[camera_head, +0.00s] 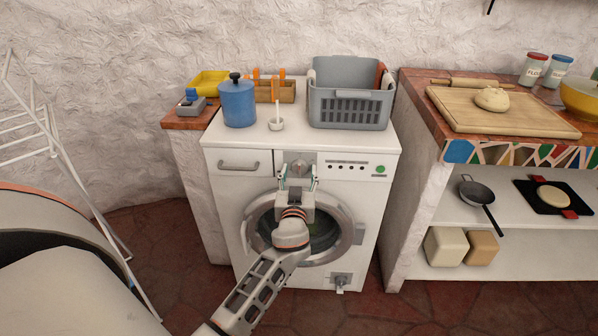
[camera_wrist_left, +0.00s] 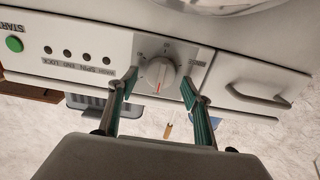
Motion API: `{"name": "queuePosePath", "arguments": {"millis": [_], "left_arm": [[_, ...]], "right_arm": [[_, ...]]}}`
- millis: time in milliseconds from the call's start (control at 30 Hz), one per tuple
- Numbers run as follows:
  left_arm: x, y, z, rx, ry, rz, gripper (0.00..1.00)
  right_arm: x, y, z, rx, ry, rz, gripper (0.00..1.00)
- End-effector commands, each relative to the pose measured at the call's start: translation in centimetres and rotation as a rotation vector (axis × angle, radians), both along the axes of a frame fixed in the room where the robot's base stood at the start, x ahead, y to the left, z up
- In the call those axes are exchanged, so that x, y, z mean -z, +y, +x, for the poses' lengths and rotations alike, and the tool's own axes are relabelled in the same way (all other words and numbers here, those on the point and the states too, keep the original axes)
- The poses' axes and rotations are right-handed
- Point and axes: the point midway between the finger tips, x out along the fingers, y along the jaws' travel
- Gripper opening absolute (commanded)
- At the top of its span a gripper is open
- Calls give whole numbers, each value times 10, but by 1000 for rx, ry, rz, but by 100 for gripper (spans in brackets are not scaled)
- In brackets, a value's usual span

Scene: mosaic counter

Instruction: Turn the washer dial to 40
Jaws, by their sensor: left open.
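The washer (camera_head: 225,190) is white, with a round door below its control panel. Its dial (camera_wrist_left: 160,75) is a round light-grey knob on a grey plate; the wrist view shows the panel upside down. A red mark on the knob points down in that view, towards the washer's top edge. The numbers around the dial are too small to read. My left gripper (camera_head: 299,178) is in front of the panel. In the wrist view its open green-padded fingers (camera_wrist_left: 159,78) stand on either side of the dial; I cannot tell whether they touch it. My right gripper is not in view.
The drawer handle (camera_head: 238,166) is left of the dial. A drying rack (camera_head: 38,130) stands at left, a mosaic counter (camera_head: 420,95) at right.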

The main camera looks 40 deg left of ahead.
Motion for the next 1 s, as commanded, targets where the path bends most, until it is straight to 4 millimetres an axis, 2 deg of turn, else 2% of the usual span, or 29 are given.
{"name": "queuePosePath", "arguments": {"millis": [367, 500, 533, 1000], "left_arm": [[0, 4, 6, 0, 0, -1, 49], [0, 4, 6, 0, 0, -1, 15], [0, 4, 6, 0, 0, -1, 12], [2, 3, 6, 0, 45, 69, 12]], "right_arm": [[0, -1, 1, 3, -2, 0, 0], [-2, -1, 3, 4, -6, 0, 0], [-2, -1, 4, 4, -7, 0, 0], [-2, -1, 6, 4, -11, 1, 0]]}}
